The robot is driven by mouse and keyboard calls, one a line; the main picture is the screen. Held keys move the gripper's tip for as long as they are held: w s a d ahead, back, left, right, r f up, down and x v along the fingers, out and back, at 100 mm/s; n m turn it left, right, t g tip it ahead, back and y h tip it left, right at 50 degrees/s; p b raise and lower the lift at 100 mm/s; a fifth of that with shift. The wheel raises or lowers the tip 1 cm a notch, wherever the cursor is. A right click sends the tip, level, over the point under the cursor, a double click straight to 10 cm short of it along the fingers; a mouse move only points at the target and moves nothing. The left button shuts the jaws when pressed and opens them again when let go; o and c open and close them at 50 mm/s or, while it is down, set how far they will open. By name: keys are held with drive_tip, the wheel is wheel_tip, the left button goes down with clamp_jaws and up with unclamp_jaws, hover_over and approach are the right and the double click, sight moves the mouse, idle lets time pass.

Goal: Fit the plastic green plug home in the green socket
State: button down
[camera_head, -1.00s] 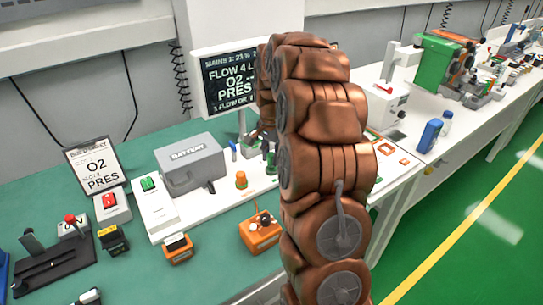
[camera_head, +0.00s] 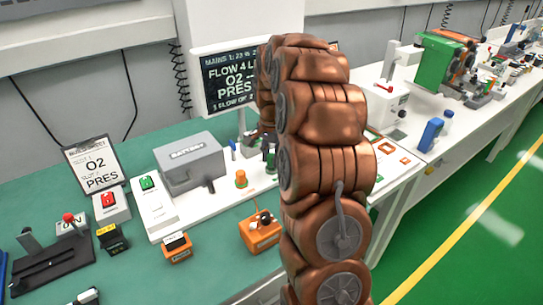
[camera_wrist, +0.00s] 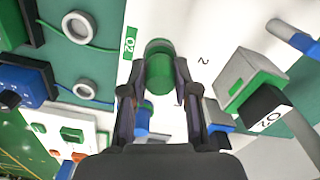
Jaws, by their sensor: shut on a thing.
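In the wrist view my gripper (camera_wrist: 160,80) is shut on the green plug (camera_wrist: 159,55), a round green piece between its two fingers. The plug is over the white board (camera_wrist: 210,25), beside a green O2 label (camera_wrist: 130,42). No green socket can be made out apart from the plug, so I cannot tell whether the plug is seated. In the head view my copper-coloured arm hides most of my gripper, and a small dark green piece (camera_head: 271,161) shows just left of the arm.
In the head view a grey battery box (camera_head: 190,162), an orange knob (camera_head: 241,179) and a screen (camera_head: 229,80) stand near my arm.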

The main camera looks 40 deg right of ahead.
sight(271, 156)
drive_tip(key=shift+f+b, duration=0.3)
drive_tip(key=shift+f, duration=0.3)
drive_tip(key=c, duration=0.8)
unclamp_jaws()
wheel_tip(271, 156, up, 12)
idle(0.4)
